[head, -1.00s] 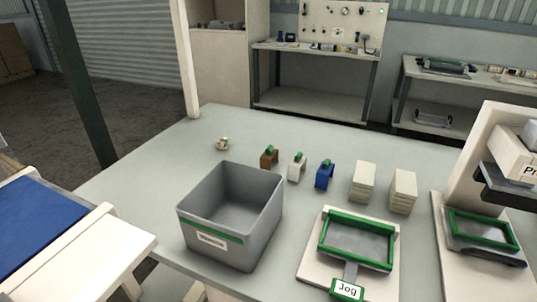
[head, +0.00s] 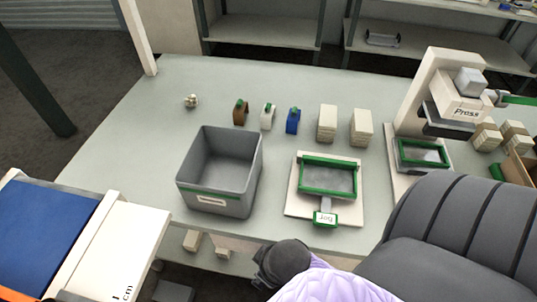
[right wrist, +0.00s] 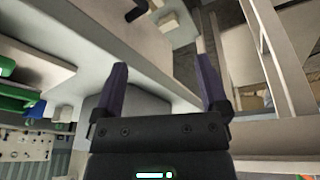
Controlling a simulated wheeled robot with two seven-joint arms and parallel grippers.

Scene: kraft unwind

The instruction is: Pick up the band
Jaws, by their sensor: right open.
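I cannot tell for sure which thing is the band. Three small arch-shaped pieces with green on top stand in a row on the table: a brown one (head: 240,113), a white one (head: 267,117) and a blue one (head: 292,122). A small pale item (head: 191,101) lies to their left. My right gripper (right wrist: 162,60) is open and empty in the right wrist view, apart from these pieces. In the head view my right arm comes in at the lower right; its fingertips cannot be made out there. My left gripper is not in view.
Two pale stacks (head: 327,123) stand behind the tray. A press (head: 452,100) is at right. A blue-topped bench (head: 45,222) is at left. The table's back left is clear.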

